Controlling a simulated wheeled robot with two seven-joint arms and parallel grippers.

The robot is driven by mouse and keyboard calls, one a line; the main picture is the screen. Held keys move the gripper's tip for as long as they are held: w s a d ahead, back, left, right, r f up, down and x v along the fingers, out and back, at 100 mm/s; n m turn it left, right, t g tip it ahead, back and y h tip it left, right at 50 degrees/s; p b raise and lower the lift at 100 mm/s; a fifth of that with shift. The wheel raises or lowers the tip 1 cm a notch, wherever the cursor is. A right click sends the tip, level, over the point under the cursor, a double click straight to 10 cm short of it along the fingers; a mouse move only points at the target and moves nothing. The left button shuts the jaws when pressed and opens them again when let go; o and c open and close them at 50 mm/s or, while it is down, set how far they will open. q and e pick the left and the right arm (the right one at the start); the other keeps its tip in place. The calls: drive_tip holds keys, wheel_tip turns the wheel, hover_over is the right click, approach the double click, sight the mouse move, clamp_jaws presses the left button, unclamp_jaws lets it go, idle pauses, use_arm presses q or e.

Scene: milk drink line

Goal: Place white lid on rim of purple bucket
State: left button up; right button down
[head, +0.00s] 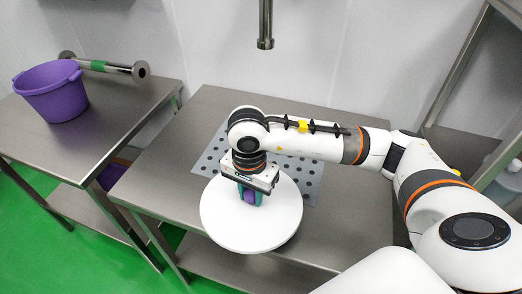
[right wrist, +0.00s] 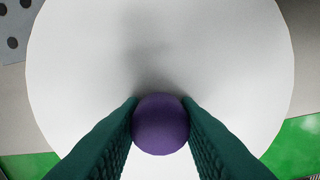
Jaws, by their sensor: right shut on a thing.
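The white lid (head: 268,228) is a round disc with a purple knob (head: 250,196) in its middle. My right gripper (head: 251,190) is shut on the knob from above. In the right wrist view the green fingers (right wrist: 160,125) press on both sides of the knob, and the lid (right wrist: 85,75) lies flat beneath. The lid looks level and reaches past the front edge of the middle table; its height over the table is hard to tell. The purple bucket (head: 54,94) stands upright and open on the left table, apart from the lid. My left gripper is not in view.
A steel pipe piece with a green band (head: 98,66) lies behind the bucket. A gap separates the left table (head: 95,125) from the middle table (head: 165,185). A perforated plate (head: 306,180) lies on the middle table. A steel pipe (head: 265,25) hangs above.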

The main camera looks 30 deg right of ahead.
drive_tip(key=w+d+p, duration=0.1)
drive_tip(key=w+d, duration=0.2)
drive_tip(key=d, duration=0.1)
drive_tip(key=w+d+p, duration=0.1)
drive_tip(key=w+d, duration=0.2)
drive_tip(key=w+d+p, duration=0.2)
drive_tip(key=w+d, duration=0.1)
drive_tip(key=d, duration=0.1)
drive_tip(key=shift+w+d+r, duration=0.1)
drive_tip(key=shift+w+d, duration=0.35)
wheel_tip(320, 180, down, 3)
drive_tip(key=shift+f+p, duration=0.1)
drive_tip(key=shift+p, duration=0.7)
drive_tip(key=shift+f, duration=0.35)
drive_tip(key=c, duration=1.1)
unclamp_jaws()
